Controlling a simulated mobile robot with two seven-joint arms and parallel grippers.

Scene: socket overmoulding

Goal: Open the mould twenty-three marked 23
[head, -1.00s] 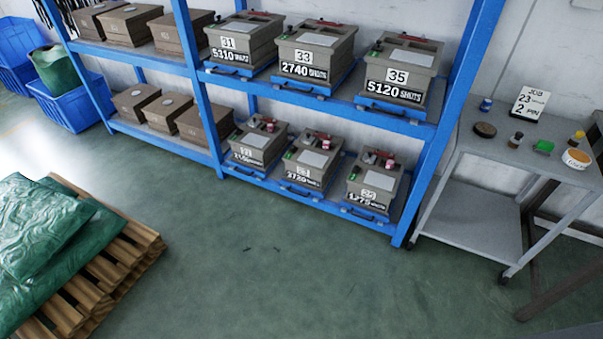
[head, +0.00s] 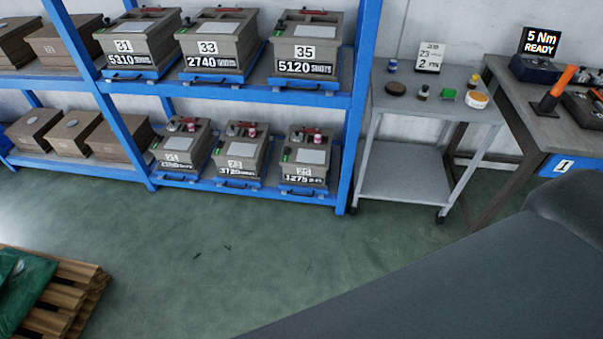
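Several grey moulds stand on the blue rack. On the lower shelf are a left mould (head: 181,143), a middle mould (head: 240,153) and a right mould (head: 305,157). Their number plates are too small to read surely, so I cannot tell which one is marked 23. All three look shut, with small items on their lids. The upper moulds are marked 31 (head: 138,42), 33 (head: 217,42) and 35 (head: 305,45). A card (head: 430,57) on the grey trolley reads 23. Neither gripper is in view.
The trolley (head: 420,185) right of the rack carries small pots and a green item (head: 447,95). A workbench (head: 520,105) holds a display (head: 540,43) reading 5 Nm READY. A pallet (head: 65,300) lies at the lower left. The green floor before the rack is clear.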

